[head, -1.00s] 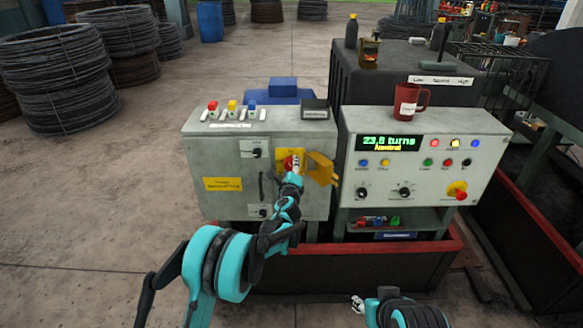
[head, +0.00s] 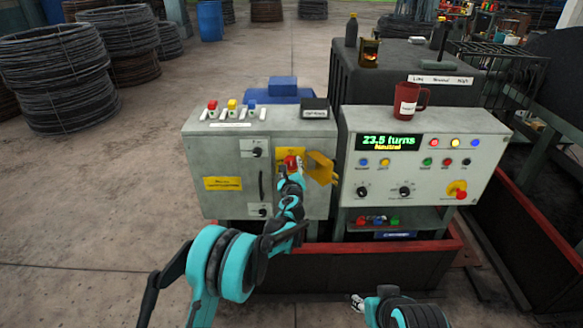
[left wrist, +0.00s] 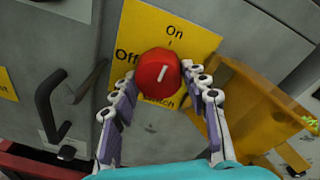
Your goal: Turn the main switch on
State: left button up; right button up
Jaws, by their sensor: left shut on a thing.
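The main switch is a round red knob (left wrist: 158,75) on a yellow plate (left wrist: 196,38) marked On and Off. Its white pointer line leans slightly right of upright in the left wrist view, roughly toward the On mark. The knob also shows in the head view (head: 291,163) on the left grey cabinet. My left gripper (left wrist: 158,92) is shut on the knob, one finger on either side. My right gripper (head: 358,303) is low at the bottom of the head view, away from the cabinets; its jaw state is unclear.
An open yellow cover (head: 320,168) stands just right of the knob. A black handle (left wrist: 62,98) is to its left. The right panel (head: 418,160) has a display reading 23.5 turns, Neutral. A red mug (head: 408,100) stands on top. A red-edged bin (head: 355,270) lies below.

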pick_arm(q)
jog(key=o, duration=1.2)
jog(key=shift+c, duration=0.2)
jog(key=s+r, duration=0.1)
jog(key=s, duration=1.1)
jog(key=shift+r, duration=0.1)
